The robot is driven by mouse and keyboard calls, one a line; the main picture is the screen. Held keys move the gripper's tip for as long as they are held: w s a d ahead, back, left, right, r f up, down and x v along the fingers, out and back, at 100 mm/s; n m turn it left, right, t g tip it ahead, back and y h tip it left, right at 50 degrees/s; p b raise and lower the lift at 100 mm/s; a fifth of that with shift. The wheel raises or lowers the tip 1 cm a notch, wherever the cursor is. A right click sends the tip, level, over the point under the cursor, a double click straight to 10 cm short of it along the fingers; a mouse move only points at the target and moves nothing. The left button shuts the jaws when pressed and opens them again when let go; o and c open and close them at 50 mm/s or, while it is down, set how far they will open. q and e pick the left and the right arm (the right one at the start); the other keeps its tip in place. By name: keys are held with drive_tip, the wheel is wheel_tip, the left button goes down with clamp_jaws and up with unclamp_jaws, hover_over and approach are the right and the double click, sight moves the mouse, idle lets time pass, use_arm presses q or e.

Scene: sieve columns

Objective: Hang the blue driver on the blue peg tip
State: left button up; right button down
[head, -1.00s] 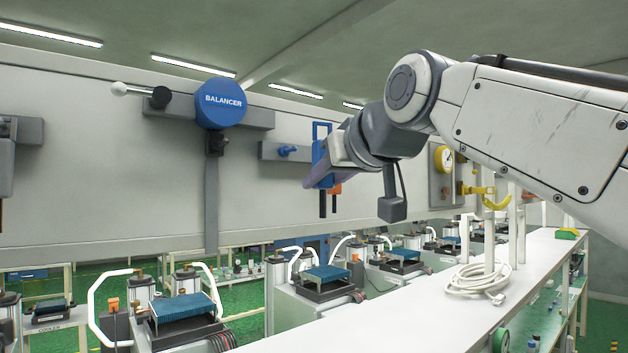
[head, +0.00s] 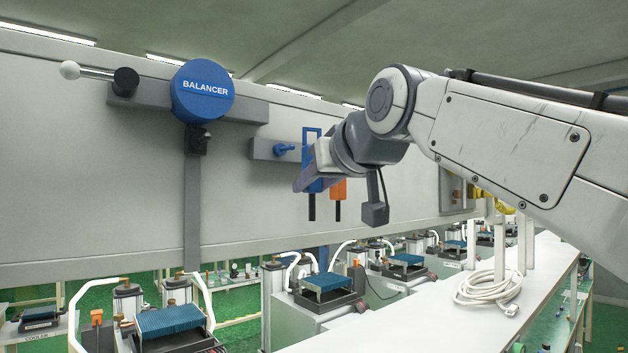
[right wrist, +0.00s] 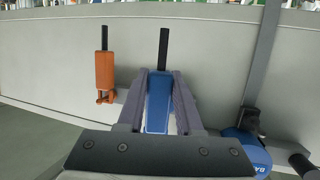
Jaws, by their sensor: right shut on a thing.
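The blue driver (head: 312,184) hangs upright, its open loop at the top and its dark shaft pointing down. My right gripper (head: 301,180) is shut on its body. In the right wrist view the two fingers of the gripper (right wrist: 161,78) flank the blue driver (right wrist: 158,103). The blue peg (head: 286,149) sticks out from a grey wall bracket (head: 260,149), just left of the driver's loop in the head view. The loop and the peg tip look apart there; their depth gap is unclear. The peg is hidden in the wrist view. My left gripper is out of view.
An orange driver (head: 338,189) hangs close to the right of the blue one; it also shows in the wrist view (right wrist: 105,70). The blue balancer (head: 203,92) and its bar are on the wall to the left. A white shelf (head: 440,315) with a coiled cable (head: 488,288) lies below right.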

drive_tip(key=shift+w+a+f+p, duration=0.3)
drive_tip(key=shift+w+a, duration=0.5)
drive_tip(key=shift+w, duration=0.25)
drive_tip(key=shift+w+a+f+p, duration=0.15)
drive_tip(key=shift+w+a+p, duration=0.2)
drive_tip(key=shift+w+a, duration=0.55)
drive_tip(key=shift+w+a+f+p, duration=0.3)
drive_tip(key=shift+w+a, duration=0.35)
drive_tip(key=shift+w, duration=0.5)
drive_tip(key=c, duration=0.5)
unclamp_jaws()
